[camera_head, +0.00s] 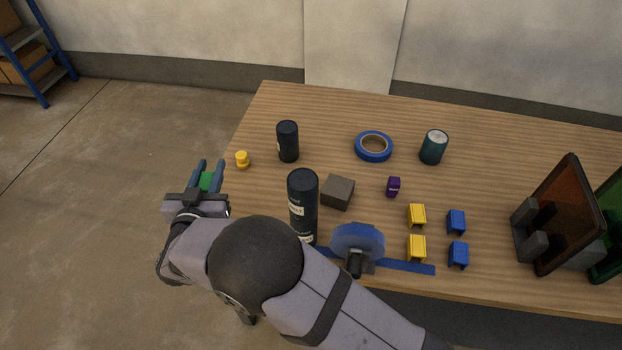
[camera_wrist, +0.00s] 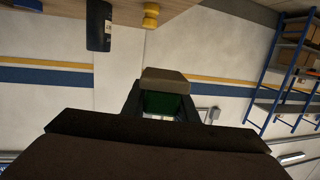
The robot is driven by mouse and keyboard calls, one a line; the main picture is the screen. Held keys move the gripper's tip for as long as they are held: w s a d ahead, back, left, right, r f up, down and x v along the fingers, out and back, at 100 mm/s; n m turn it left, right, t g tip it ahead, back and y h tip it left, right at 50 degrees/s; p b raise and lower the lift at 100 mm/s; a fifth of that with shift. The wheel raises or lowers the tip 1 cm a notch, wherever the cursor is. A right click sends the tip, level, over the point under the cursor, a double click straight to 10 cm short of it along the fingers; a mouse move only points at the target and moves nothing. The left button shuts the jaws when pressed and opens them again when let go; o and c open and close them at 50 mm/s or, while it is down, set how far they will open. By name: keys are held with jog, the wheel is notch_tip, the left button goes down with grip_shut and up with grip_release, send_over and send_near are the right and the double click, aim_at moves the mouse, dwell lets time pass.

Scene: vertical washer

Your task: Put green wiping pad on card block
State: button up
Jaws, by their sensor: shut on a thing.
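The green wiping pad (camera_head: 207,182) is between the fingers of my gripper (camera_head: 210,170), off the left edge of the table. In the wrist view, the pad (camera_wrist: 161,103) shows a green part and a grey-tan part at its far end; my gripper (camera_wrist: 160,108) is shut on it. A dark grey-brown block (camera_head: 338,192), which seems to be the card block, lies on the table right of the tall black can. My gripper is well to the left of this block, apart from it. The block is not seen in the wrist view.
A tall black can (camera_head: 303,205) stands between my gripper and the block. A shorter black can (camera_head: 288,141) and a yellow piece (camera_head: 242,159) stand near the left edge. Blue tape (camera_head: 373,146), a teal can (camera_head: 433,147) and a purple piece (camera_head: 393,187) are further right.

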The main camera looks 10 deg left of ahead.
notch_tip(320, 180, up, 10)
jog(key=w+d+r+n+g+y, duration=0.1)
jog(key=w+d+r+n+y, duration=0.15)
jog(key=w+d+r, duration=0.4)
jog(key=w+d+r+n+g+y, duration=0.2)
jog(key=w+d+r+y, duration=0.15)
jog(key=w, duration=0.55)
jog(key=n+g+y, duration=0.6)
jog(key=n+g, duration=0.1)
send_over(337, 192)
jog(key=w+a, duration=0.3)
notch_tip(337, 192, down, 11)
jog(key=shift+w+a+f+p, duration=0.15)
jog(key=shift+f+p, duration=0.2)
jog(key=shift+f, duration=3.4)
jog(key=shift+s+a+f+p, duration=0.1)
jog(key=shift+f+p, duration=0.25)
jog(key=shift+f, duration=3.35)
